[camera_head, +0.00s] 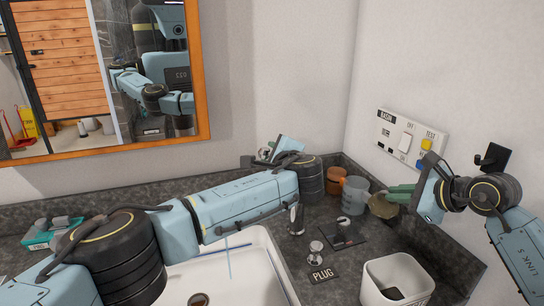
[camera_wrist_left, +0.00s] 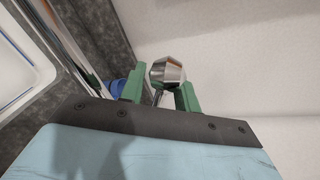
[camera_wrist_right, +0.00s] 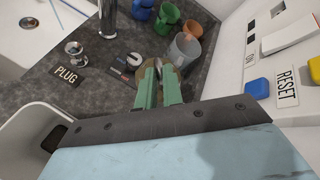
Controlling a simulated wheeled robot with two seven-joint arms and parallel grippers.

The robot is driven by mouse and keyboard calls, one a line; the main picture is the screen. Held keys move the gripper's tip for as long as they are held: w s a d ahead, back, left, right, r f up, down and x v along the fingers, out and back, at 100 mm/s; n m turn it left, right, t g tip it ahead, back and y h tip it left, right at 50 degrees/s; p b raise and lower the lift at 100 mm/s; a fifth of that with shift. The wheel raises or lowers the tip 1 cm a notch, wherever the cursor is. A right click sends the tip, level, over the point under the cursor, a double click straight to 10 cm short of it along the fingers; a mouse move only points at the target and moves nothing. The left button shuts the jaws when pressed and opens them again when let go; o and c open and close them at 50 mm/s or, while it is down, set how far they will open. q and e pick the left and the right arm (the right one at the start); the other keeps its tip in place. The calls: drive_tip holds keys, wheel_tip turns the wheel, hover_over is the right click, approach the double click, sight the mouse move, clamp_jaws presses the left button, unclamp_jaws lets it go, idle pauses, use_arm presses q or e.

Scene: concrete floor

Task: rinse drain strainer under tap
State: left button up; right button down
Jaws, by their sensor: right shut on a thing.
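The strainer (camera_head: 383,206) is a dark brownish round piece held above the counter's right side. My right gripper (camera_head: 400,193) is shut on it; the right wrist view shows the strainer (camera_wrist_right: 150,75) between the green fingertips. The chrome tap column (camera_head: 296,217) stands at the sink's back right corner, partly behind my left arm. In the left wrist view my left gripper (camera_wrist_left: 160,92) is open, with a faceted metal knob (camera_wrist_left: 167,72) showing between and beyond its fingers; contact is unclear. My left forearm hides much of the sink (camera_head: 262,240). A thin blue vertical line shows over the basin.
An orange cup (camera_head: 337,181) and a clear grey mug (camera_head: 354,196) stand behind the strainer. A chrome plug (camera_head: 316,249), a dark square pad (camera_head: 345,234) and a white bin (camera_head: 405,268) are at the front right. A wall panel (camera_head: 412,138) with buttons is close to my right gripper.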

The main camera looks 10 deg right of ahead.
use_arm(q)
drive_tip(key=v, duration=1.2)
drive_tip(key=shift+a, duration=0.1)
